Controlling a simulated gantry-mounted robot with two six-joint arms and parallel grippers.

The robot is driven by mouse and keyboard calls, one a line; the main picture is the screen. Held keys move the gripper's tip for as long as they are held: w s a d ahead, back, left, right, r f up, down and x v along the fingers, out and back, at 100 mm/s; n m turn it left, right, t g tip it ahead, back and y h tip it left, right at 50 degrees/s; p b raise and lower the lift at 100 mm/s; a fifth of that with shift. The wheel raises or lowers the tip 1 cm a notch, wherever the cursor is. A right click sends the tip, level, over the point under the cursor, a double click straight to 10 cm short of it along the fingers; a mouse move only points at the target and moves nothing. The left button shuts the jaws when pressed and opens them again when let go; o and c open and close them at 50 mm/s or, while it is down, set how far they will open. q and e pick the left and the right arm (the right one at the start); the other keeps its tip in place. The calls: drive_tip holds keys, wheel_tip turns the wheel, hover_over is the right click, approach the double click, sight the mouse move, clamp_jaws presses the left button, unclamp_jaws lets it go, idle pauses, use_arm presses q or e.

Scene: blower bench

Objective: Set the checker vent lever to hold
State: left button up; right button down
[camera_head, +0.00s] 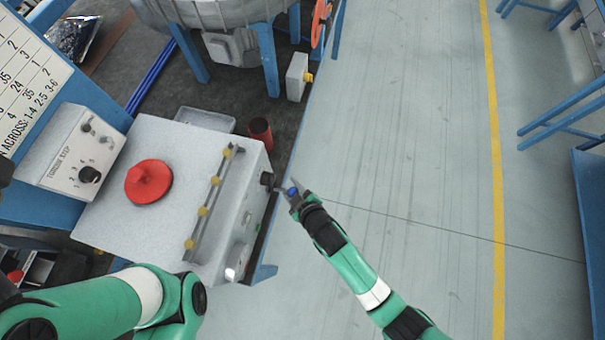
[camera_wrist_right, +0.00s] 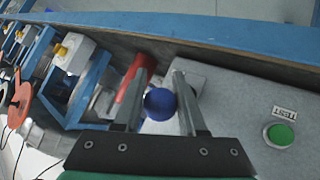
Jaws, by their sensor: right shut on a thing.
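The checker is a light grey box (camera_head: 132,226) on the bench, with a red cone-shaped part (camera_head: 149,181) on top. On its right-hand side a black fitting (camera_head: 267,179) sticks out. A blue ball knob (camera_head: 292,190), which looks like the vent lever's end, lies beside that fitting. My right gripper (camera_head: 288,190) is shut on the blue knob, which also shows between its fingers in the right wrist view (camera_wrist_right: 160,104). The lever's stem and any hold marking are hidden or too small to read. My left arm shows at lower left; its gripper is out of view.
A bar with yellow knobs (camera_head: 215,182) runs along the box top. A torque step panel (camera_head: 72,153) stands at left. A red cylinder (camera_head: 261,132) stands behind the box. A green TEST button (camera_wrist_right: 281,134) shows at right in the wrist view. Open floor (camera_head: 420,130) lies right.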

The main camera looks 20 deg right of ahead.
drive_tip(key=shift+w+a+r, duration=0.15)
drive_tip(key=shift+w+r, duration=0.1)
drive_tip(key=shift+r, duration=0.25)
drive_tip(key=shift+c, duration=2.4)
unclamp_jaws()
drive_tip(key=shift+a, duration=0.1)
drive_tip(key=shift+f, duration=0.1)
drive_tip(key=p+v, duration=0.4)
drive_tip(key=v, duration=0.7)
drive_tip(key=shift+s+p, duration=0.35)
